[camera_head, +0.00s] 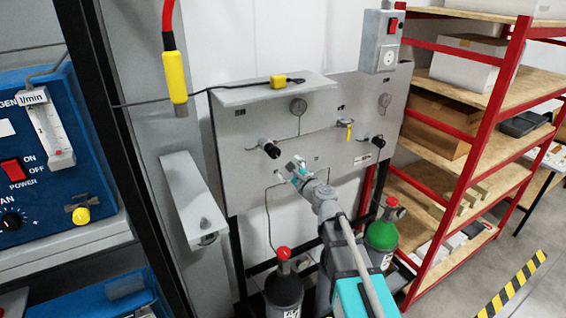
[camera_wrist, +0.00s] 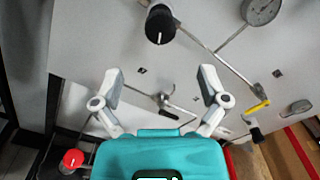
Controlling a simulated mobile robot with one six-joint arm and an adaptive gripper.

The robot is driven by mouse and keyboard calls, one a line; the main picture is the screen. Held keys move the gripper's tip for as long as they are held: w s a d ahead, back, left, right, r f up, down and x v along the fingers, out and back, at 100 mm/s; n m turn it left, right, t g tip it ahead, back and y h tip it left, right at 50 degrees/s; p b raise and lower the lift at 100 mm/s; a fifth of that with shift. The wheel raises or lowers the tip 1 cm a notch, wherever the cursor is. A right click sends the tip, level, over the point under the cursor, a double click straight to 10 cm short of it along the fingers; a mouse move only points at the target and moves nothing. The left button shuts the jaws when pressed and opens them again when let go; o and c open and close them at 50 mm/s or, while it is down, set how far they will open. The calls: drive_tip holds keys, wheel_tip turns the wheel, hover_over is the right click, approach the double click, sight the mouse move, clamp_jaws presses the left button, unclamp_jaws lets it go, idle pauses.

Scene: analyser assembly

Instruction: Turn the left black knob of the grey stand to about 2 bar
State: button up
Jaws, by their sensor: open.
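The grey stand (camera_head: 236,180) is an upright panel on legs in the middle of the head view. Its left black knob (camera_head: 269,148) sticks out of the panel; in the wrist view the knob (camera_wrist: 160,24) is at the top, with a white mark on its face. The right black knob (camera_head: 376,142) is farther right. A round gauge (camera_head: 298,106) sits above the left knob; the gauge (camera_wrist: 262,10) is cut off in the wrist view and its reading is too small to tell. My gripper (camera_head: 297,168) is open and empty, just below and right of the left knob, apart from it.
Gas cylinders with a red cap (camera_head: 284,254) and a green shoulder (camera_head: 382,236) stand below the panel. A yellow-handled valve (camera_head: 349,131) sits between the knobs. A red shelf rack (camera_head: 512,60) is at right. A blue analyser (camera_head: 60,160) is at left.

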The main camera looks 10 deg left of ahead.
drive_tip(key=shift+v, duration=0.85)
drive_tip(key=s+d+f+n+g+h+b, duration=0.1)
drive_tip(key=s+d+f+n+g+b, duration=0.15)
drive_tip(key=s+f+n, duration=0.4)
drive_tip(key=s+d+f+n+g+h+b, duration=0.15)
drive_tip(key=f+n+g+b, duration=0.25)
drive_tip(key=f, duration=0.5)
drive_tip(key=s+d+f+n+g+b, duration=0.3)
drive_tip(key=f+n+b, duration=0.15)
drive_tip(key=f, duration=0.25)
drive_tip(key=s+d+f+n+g+h+b, duration=0.2)
drive_tip(key=s+d+f+n+h, duration=0.1)
drive_tip(key=s+d+f, duration=0.3)
drive_tip(key=s+d+f+n+g+h+b, duration=0.3)
drive_tip(key=s+d+f+h, duration=0.2)
drive_tip(key=d, duration=0.5)
drive_tip(key=shift+s+d+f+b, duration=0.15)
drive_tip(key=shift+s+f+b, duration=0.2)
drive_tip(key=shift+f, duration=0.45)
